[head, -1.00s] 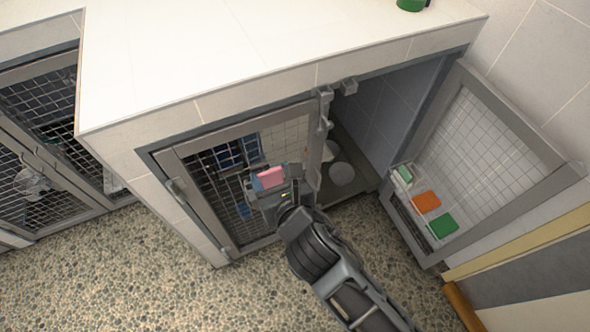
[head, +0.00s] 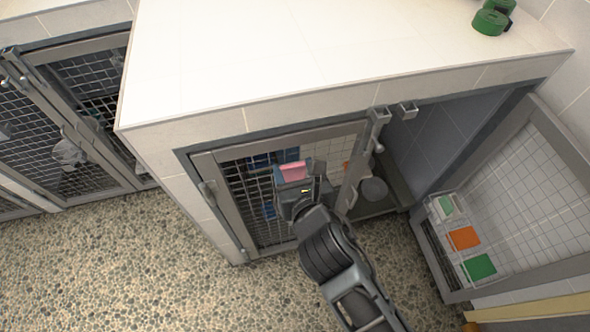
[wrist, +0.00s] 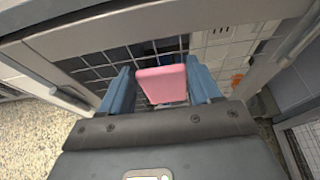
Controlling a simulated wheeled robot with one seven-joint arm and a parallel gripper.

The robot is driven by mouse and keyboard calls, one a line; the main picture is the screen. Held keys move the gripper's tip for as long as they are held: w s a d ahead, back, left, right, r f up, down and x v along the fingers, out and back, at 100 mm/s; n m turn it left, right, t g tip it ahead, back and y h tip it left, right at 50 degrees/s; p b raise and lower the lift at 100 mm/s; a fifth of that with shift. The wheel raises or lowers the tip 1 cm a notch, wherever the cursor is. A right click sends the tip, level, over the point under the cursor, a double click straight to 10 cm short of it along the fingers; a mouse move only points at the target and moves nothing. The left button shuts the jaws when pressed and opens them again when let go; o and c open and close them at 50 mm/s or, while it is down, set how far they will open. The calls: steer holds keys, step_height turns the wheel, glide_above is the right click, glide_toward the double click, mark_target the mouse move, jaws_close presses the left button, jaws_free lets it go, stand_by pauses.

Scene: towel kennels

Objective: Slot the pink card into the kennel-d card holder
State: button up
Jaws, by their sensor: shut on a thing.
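My gripper (head: 294,180) is shut on the pink card (head: 293,171) and holds it in front of the closed mesh door (head: 243,205). In the wrist view the pink card (wrist: 162,84) stands up between the two blue fingers (wrist: 160,88), with mesh behind it. I cannot tell whether the card touches the door. No label marks kennel-d, and I cannot make out a card holder right at the card; my gripper covers part of the door there.
An open mesh door (head: 530,180) at the right carries an orange card (head: 463,238), a green card (head: 480,267) and a pale one (head: 446,206). Green rolls (head: 490,22) lie on the white counter top (head: 330,60). The pebbled floor (head: 150,260) is clear at the left.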

mark_target(293, 178)
steer(key=shift+f+b, duration=1.2)
steer(key=shift+b, duration=0.1)
steer(key=shift+f+b, duration=0.4)
steer(key=shift+f, duration=0.6)
steer(key=shift+f+p, duration=0.2)
steer(key=shift+p, duration=0.15)
steer(key=shift+p, duration=0.85)
steer(key=shift+f+b, duration=1.7)
steer(key=shift+f, duration=1)
stand_by(0.5)
steer(key=o, duration=1.4)
steer(key=shift+c, duration=0.2)
